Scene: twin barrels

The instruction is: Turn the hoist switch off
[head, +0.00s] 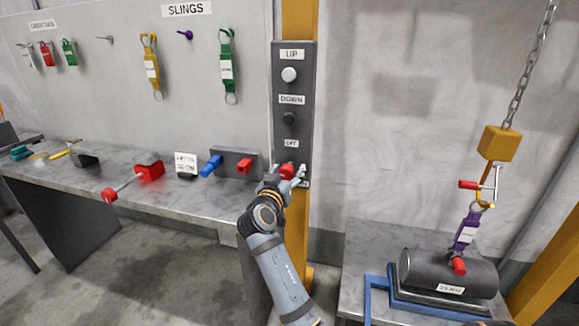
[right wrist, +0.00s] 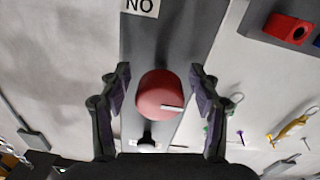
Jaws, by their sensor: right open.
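The hoist switch is a red round knob (head: 287,170) low on the dark control panel (head: 306,90), below the UP and DOWN buttons and the OFF label (head: 291,143). In the right wrist view the knob (right wrist: 160,93) sits between my right gripper's fingers (right wrist: 158,88), with a visible gap on each side. A white mark on the knob points right in that view. The ON label (right wrist: 140,5) is at its top edge, upside down. My right gripper (head: 289,176) is open at the panel and partly covers the knob in the head view. My left gripper is out of view.
A grey workbench (head: 215,195) at left holds a red-ended tool (head: 128,181) and a grey block with blue and red fittings (head: 233,160). Slings hang on the board above. At right, a chain hoist (head: 500,142) hangs over a dark cylinder (head: 450,272) on a stand.

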